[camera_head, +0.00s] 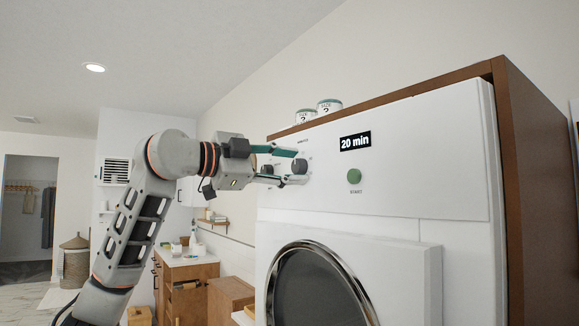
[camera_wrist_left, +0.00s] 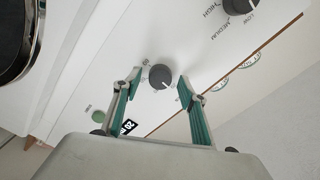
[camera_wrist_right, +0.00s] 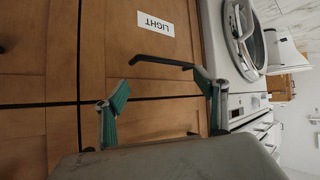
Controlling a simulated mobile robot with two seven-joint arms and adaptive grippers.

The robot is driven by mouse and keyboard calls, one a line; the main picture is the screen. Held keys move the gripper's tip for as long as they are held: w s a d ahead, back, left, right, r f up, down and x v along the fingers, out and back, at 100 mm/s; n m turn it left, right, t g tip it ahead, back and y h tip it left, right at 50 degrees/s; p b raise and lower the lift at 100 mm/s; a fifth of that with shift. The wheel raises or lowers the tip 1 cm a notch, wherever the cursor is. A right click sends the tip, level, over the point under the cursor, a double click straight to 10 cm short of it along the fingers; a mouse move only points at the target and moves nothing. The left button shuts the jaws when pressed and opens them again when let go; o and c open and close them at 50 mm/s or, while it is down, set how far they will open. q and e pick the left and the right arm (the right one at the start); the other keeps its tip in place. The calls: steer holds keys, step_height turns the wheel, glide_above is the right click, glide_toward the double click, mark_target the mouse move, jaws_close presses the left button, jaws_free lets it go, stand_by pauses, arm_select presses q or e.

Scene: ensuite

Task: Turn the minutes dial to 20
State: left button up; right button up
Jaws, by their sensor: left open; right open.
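The white machine's front panel (camera_head: 420,160) has a display (camera_head: 340,142) that reads "20 min". The dark round minutes dial (camera_head: 299,166) shows with a white pointer mark in the left wrist view (camera_wrist_left: 161,77). My left gripper (camera_head: 294,167) is open, with one finger on each side of this dial. In the left wrist view its fingertips (camera_wrist_left: 158,80) show gaps to the dial on both sides. A second dial (camera_wrist_left: 240,4), marked LOW, MEDIUM and HIGH, sits farther along the panel. My right gripper (camera_wrist_right: 167,92) is open and empty in the right wrist view.
A green start button (camera_head: 354,176) is right of the dial, above the round door (camera_head: 315,290). Two labelled tins (camera_head: 329,106) stand on top of the wooden surround (camera_head: 535,190). My right gripper faces a wooden cabinet with a black handle (camera_wrist_right: 160,62) and a LIGHT label (camera_wrist_right: 156,24).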

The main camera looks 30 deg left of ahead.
arm_select(q)
steer(key=v, duration=1.2)
stand_by(0.4)
